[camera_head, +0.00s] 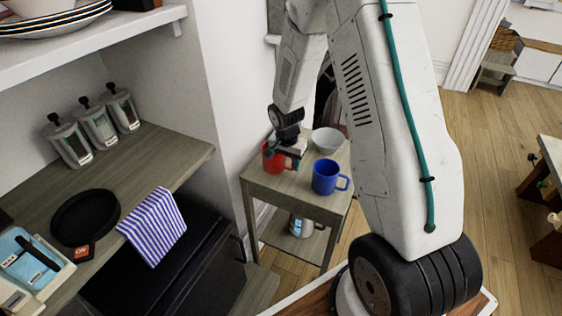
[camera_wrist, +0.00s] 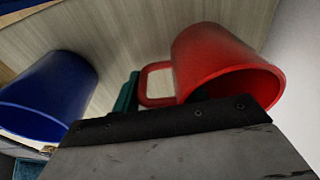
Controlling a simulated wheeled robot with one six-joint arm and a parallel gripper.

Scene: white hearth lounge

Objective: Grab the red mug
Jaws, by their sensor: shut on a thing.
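The red mug (camera_head: 271,161) stands on the top of a small side table (camera_head: 290,192) near the white wall. My gripper (camera_head: 284,150) is at the mug from above and is shut on it. In the wrist view the red mug (camera_wrist: 213,62) fills the upper right, with its handle pointing left. A teal finger of my gripper (camera_wrist: 128,95) shows beside the handle. The gripper body hides the lower part of that view and the exact contact. A blue mug (camera_head: 326,177) stands to the right on the same table, and at the left in the wrist view (camera_wrist: 50,92).
A white bowl (camera_head: 328,138) stands behind the blue mug. A metal container (camera_head: 301,226) is on the table's lower shelf. A counter (camera_head: 160,150) at left holds several canisters, a black plate (camera_head: 85,217) and a striped cloth (camera_head: 153,228).

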